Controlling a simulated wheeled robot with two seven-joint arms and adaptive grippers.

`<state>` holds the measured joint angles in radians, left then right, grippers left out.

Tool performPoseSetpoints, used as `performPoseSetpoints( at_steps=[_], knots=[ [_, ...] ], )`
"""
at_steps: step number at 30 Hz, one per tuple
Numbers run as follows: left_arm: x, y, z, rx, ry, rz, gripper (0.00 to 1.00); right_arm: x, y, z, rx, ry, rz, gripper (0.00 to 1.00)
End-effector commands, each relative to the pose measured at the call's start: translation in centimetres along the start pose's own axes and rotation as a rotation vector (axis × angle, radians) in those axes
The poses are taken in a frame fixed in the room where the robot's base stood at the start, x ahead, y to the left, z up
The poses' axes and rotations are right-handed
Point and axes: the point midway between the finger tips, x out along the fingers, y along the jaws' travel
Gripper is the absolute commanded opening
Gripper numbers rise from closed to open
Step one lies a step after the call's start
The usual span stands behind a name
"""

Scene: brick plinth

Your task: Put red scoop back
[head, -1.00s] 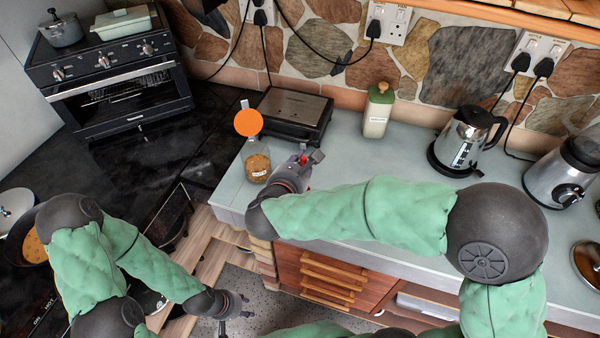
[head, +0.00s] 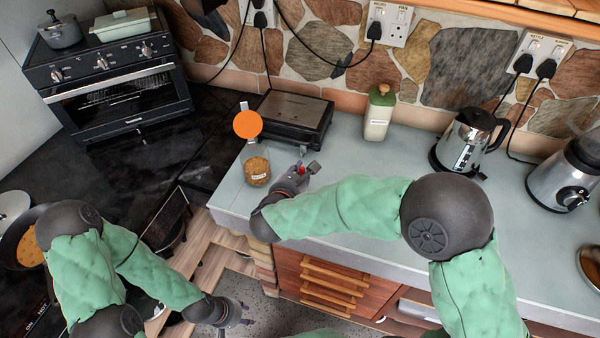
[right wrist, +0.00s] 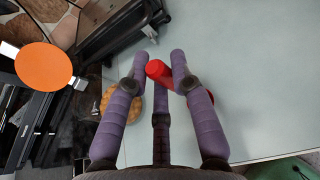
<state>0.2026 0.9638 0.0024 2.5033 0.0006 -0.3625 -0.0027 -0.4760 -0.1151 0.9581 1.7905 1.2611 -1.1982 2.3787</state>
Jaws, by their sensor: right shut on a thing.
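The red scoop (right wrist: 158,71) is between the fingers of my right gripper (right wrist: 164,58), which is shut on it. In the head view only a small red part of the scoop (head: 300,169) shows at my right gripper (head: 308,169), low over the counter's left end. A glass jar (head: 256,168) with brown contents and a white label stands just left of this gripper. An orange disc (head: 247,124), perhaps its raised lid, is above and behind it. In the wrist view my left finger partly hides the jar (right wrist: 134,108). My left gripper (head: 247,312) is open and empty over the floor.
A black grill (head: 293,116) stands behind the jar, with a white bottle (head: 379,113) to its right. A kettle (head: 468,140) and a blender (head: 560,180) are farther right. The grey counter (head: 350,155) is clear between gripper and bottle. A dark hob surface lies left.

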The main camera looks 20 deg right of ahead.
Motion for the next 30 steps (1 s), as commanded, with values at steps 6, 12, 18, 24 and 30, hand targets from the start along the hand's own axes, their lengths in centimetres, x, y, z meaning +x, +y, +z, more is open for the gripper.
performPoseSetpoints(
  at_steps=[6, 12, 18, 24, 30],
  knots=[
    [0.4, -0.2, 0.0, 0.0, 0.0, 0.0, 0.4, 0.1, 0.0, -0.3, 0.0, 0.001, 0.0, 0.35],
    [0.4, -0.1, 0.0, 0.0, 0.0, 0.0, 0.4, 0.1, 0.0, -0.3, 0.0, 0.001, 0.0, 0.47],
    [0.3, -0.1, 0.0, 0.0, 0.0, 0.0, 0.4, 0.1, 0.0, -0.2, 0.0, 0.001, 0.0, 0.47],
    [-0.3, 0.1, 0.0, 0.0, 0.0, 0.0, 0.4, -1.2, 0.1, 0.1, -0.001, 0.0, 0.004, 0.47],
    [-0.9, 0.3, 0.0, 0.0, 0.0, 0.0, 0.4, -5.1, 0.2, 0.2, -0.001, -0.001, 0.006, 0.47]
  ],
)
